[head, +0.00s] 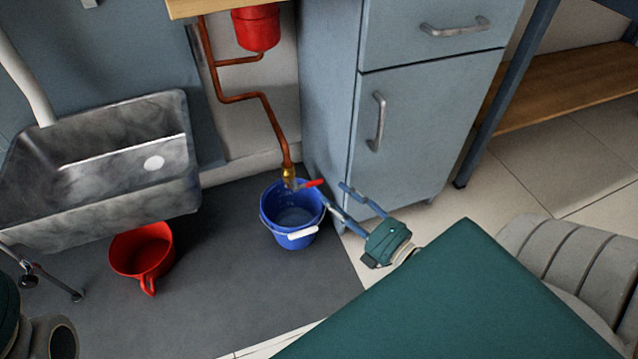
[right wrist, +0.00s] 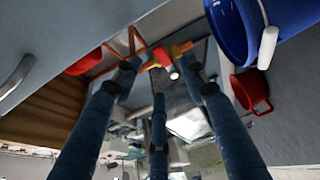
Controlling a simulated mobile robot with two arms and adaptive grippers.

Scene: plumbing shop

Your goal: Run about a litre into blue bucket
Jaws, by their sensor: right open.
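The blue bucket (head: 270,222) stands upright on the dark mat, below a copper pipe's brass tap (head: 289,175). A paler round patch shows inside it; I cannot tell whether that is water or the bottom. I see no stream from the tap. The tap's red lever (head: 310,184) points right, across the pipe. My right gripper (head: 336,194) is open and empty, its fingertips just right of the lever, by the bucket's rim. In the right wrist view the tap (right wrist: 163,56) shows between the spread fingers, and the bucket (right wrist: 235,35) is at upper right.
A red jug (head: 142,252) stands on the mat (head: 215,290) left of the bucket, under a metal sink (head: 110,165). A grey cabinet (head: 420,120) stands close behind my right gripper. A red vessel (head: 256,28) hangs above the pipe. The mat in front of the bucket is clear.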

